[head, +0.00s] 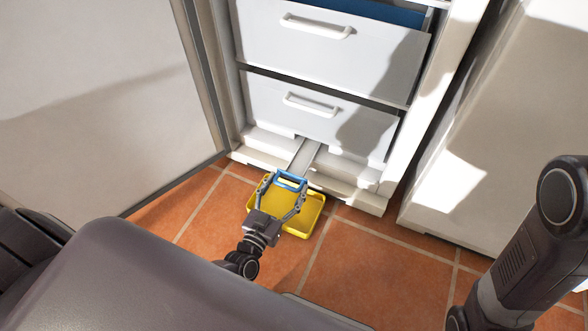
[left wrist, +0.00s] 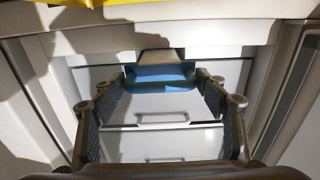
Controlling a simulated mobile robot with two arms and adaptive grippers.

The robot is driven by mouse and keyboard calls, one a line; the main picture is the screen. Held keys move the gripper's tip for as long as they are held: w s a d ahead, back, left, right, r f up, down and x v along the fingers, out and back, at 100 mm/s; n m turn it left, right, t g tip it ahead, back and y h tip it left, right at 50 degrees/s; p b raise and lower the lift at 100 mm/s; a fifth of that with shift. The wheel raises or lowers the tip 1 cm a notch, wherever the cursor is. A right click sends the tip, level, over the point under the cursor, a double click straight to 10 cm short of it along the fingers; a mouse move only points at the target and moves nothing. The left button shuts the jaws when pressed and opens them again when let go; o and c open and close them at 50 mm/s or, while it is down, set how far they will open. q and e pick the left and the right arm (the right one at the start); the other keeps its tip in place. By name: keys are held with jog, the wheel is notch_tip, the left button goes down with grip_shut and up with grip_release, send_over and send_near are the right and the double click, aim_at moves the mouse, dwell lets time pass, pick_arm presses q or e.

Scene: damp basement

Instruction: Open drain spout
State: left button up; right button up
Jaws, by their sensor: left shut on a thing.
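The drain spout (head: 304,156) is a light grey channel coming out at the bottom of the white cabinet, below the drawers. Its blue end piece (head: 290,179) sits over the far part of a yellow tray (head: 311,215) on the floor. My left gripper (head: 286,184) is shut on the blue end, with a finger at each side. In the left wrist view the blue end (left wrist: 160,77) lies between the fingers, and the yellow tray (left wrist: 95,4) shows at the top edge. My right gripper is not in view.
The white cabinet's drawers, an upper one (head: 330,50) and a lower one (head: 330,115), have white handles and look closed. An open door panel (head: 90,100) stands at the left. A white appliance (head: 485,130) stands at the right. Orange floor tiles (head: 375,280) are clear in front.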

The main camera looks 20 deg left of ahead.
pick_arm(q)
jog(key=shift+s+d, duration=0.2)
jog(key=shift+s, duration=0.3)
jog(key=o, duration=1.4)
jog(key=shift+a+r, duration=0.1)
jog(key=shift+r, duration=0.3)
notch_tip(320, 180, up, 9)
